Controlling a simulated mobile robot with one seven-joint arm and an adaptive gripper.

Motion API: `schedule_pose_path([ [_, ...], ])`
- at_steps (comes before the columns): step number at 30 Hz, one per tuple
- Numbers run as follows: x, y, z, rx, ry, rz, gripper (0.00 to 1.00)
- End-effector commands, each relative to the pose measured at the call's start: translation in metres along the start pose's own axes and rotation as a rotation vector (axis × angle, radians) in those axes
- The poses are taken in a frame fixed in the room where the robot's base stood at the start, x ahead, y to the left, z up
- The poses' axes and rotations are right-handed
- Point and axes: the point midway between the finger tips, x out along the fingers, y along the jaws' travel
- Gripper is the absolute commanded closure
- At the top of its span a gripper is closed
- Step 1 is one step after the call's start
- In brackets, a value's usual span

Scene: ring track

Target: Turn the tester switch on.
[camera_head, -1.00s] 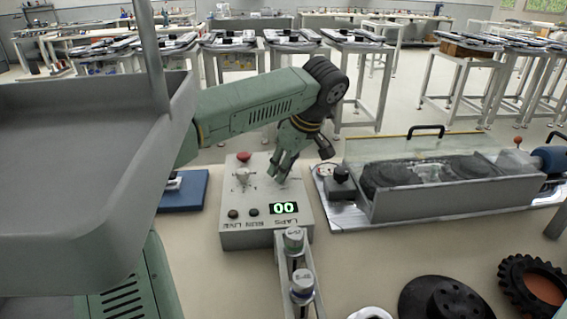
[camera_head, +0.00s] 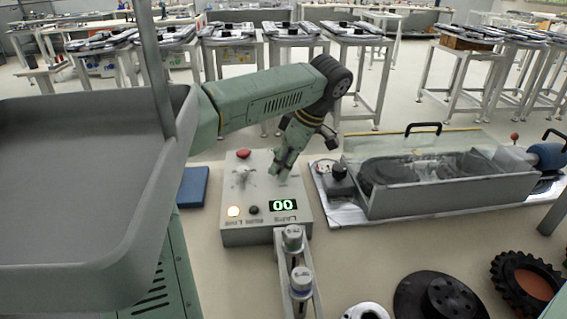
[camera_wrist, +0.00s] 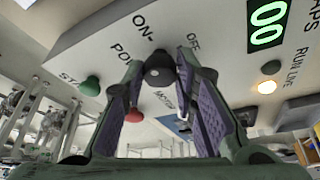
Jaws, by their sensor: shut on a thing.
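The tester (camera_head: 232,190) is a pale grey box on the bench in the head view. Its display reads 00 in green, and one small lamp (camera_head: 234,212) glows. In the wrist view its dark switch knob (camera_wrist: 159,72) sits between the ON and OFF labels. My gripper (camera_head: 281,173) reaches down onto the tester's top. In the wrist view my gripper's two fingers (camera_wrist: 162,62) stand on either side of the knob, shut on it. The fingers hide part of the switch and the POWER label. A green START button (camera_wrist: 89,86) and a red button (camera_wrist: 134,115) are nearby.
A grey trough with a clear cover (camera_head: 430,202) stands right of the tester. A narrow rail with two knobs (camera_head: 293,238) runs in front of it. Black wheels (camera_head: 440,300) lie at the front right. A blue pad (camera_head: 193,187) lies to the left.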

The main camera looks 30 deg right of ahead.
Motion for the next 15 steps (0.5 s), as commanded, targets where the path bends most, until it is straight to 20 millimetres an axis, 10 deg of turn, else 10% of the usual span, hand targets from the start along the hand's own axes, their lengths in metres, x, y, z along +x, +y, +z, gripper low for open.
schedule_pose_path([
  [4,0.0001,0.0,-0.0001,-0.001,0.0,0.0,1.0],
  [5,0.0001,0.0,-0.0001,-0.001,0.0,0.0,0.73],
  [15,0.0001,-0.0001,0.0,0.0,0.0,0.0,0.54],
])
